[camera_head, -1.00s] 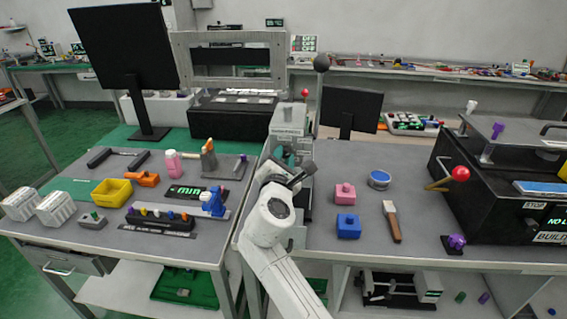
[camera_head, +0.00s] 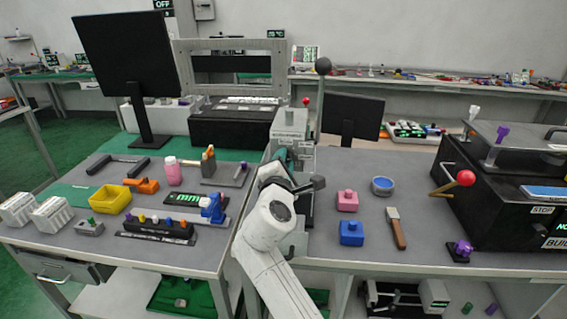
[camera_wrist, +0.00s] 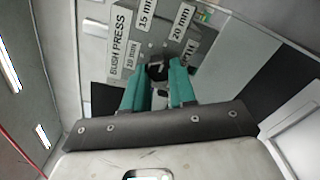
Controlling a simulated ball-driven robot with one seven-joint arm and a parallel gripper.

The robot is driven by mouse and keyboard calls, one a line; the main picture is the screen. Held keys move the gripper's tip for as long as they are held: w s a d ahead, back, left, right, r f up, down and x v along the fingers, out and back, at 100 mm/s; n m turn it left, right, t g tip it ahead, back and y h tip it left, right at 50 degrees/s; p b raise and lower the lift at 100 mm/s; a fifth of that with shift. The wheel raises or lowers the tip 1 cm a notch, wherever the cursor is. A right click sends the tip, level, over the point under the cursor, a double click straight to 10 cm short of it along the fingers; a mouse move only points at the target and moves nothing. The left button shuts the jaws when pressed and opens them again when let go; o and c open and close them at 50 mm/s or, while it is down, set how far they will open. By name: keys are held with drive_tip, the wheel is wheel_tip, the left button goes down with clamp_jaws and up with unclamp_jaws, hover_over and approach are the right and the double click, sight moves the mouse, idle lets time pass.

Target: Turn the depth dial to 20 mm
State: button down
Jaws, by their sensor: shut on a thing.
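The depth dial (camera_wrist: 157,72) is a small dark knob on the grey press panel in the wrist view. Labels 10 mm (camera_wrist: 132,56), 15 mm (camera_wrist: 146,14) and 20 mm (camera_wrist: 182,22) stand around it. The teal fingers of my gripper (camera_wrist: 160,80) are shut on the dial from both sides. They hide part of it, and I cannot read where it points. In the head view, the bush press (camera_head: 290,122) is a grey upright machine at the table's middle. My gripper (camera_head: 283,157) is at its front, with the dial hidden behind my wrist.
A lever with a black ball (camera_head: 323,66) rises beside the press. A pink block (camera_head: 347,202), a blue block (camera_head: 351,233) and a wooden-handled tool (camera_head: 397,231) lie to the right. A yellow bin (camera_head: 110,199) and a numbered display (camera_head: 184,199) are on the left.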

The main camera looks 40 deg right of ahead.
drive_tip(key=c, duration=0.9)
unclamp_jaws()
drive_tip(key=v, duration=1)
drive_tip(key=shift+s+a+b, duration=0.3)
drive_tip(key=shift+b, duration=0.05)
